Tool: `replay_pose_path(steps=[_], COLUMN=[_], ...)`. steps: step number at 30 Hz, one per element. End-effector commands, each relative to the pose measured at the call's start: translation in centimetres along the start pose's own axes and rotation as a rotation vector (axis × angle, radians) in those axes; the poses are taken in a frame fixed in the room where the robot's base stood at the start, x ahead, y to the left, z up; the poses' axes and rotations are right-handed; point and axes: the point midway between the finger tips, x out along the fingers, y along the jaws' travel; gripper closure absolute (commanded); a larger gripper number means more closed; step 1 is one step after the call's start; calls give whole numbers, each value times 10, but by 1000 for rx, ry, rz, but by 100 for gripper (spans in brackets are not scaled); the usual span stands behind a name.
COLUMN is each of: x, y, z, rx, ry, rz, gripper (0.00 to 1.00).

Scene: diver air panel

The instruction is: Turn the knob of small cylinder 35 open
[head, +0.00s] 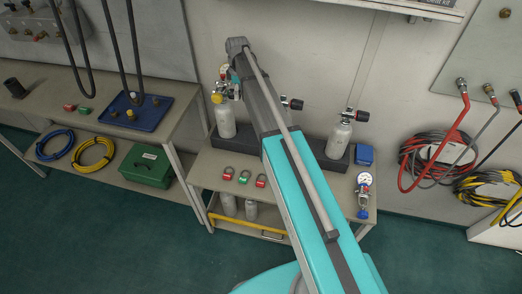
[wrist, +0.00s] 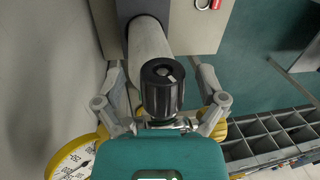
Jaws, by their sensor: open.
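A black ribbed knob (wrist: 162,85) with a white mark on its face is in the middle of the wrist view. Behind it is a pale grey cylinder (wrist: 148,45). My gripper (wrist: 160,76) is open, with one finger on each side of the knob and visible gaps between. In the head view my gripper (head: 231,86) is at the top of the left white cylinder (head: 225,121), where it hides the knob. I cannot read a number on any cylinder.
A yellow-rimmed gauge (wrist: 70,160) is close by at the lower left. Another cylinder (head: 340,138) with a black knob (head: 362,116) stands to the right. My arm hides a middle one, except its knob (head: 296,104). Padlocks (head: 244,177) lie on the bench front. The wall is close behind.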

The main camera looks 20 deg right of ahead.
Motion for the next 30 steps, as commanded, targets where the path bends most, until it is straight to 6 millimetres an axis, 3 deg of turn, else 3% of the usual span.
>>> replay_pose_path(steps=[1,30], x=[-9,-91], y=[-2,-2], z=[0,0], rx=[0,0], ry=[0,-1], rz=[2,6], gripper=[10,10])
